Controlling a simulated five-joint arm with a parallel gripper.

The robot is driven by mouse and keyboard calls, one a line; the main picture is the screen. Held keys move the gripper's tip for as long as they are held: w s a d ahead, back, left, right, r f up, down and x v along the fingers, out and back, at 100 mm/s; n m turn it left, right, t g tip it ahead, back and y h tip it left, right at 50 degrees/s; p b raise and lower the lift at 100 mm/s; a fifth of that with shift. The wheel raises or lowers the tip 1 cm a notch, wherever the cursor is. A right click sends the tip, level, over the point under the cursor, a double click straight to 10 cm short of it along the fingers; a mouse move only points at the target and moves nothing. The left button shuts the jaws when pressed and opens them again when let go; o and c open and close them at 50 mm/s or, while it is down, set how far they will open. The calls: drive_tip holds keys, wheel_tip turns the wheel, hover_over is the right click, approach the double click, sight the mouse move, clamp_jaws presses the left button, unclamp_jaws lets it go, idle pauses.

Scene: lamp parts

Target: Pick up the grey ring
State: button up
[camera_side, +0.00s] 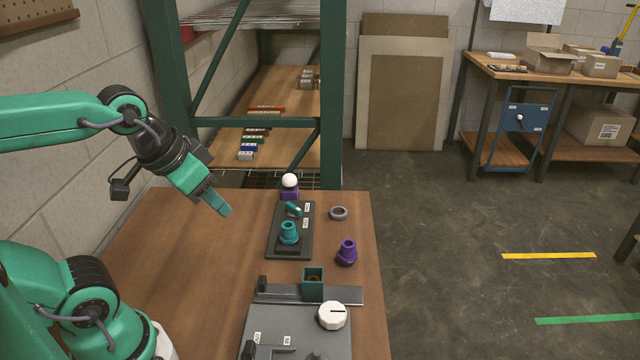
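The grey ring (339,213) lies flat on the wooden table (170,235), to the right of the dark board. My gripper (222,209) is above the left part of the table, to the left of the board and well apart from the ring. Its green fingers point down and to the right. From this angle the fingers overlap, so I cannot see whether there is a gap between them. No object shows at the fingertips.
A dark board (272,240) holds a teal part (289,233). A purple part (347,252) stands in front of the ring. A white ball (290,180) sits on a purple base behind. A grey fixture (290,335) with a white knob (332,315) fills the near edge. The table's left is clear.

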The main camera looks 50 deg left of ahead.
drive_tip(key=w+r+m+g, duration=0.1)
drive_tip(key=w+r, duration=0.2)
drive_tip(key=w, duration=0.7)
drive_tip(key=m+g, duration=0.4)
drive_tip(key=g, duration=0.1)
hover_over(341, 215)
wheel_tip(341, 215, down, 20)
drive_tip(key=shift+d+f, duration=0.1)
drive_tip(key=shift+f, duration=3.8)
clamp_jaws()
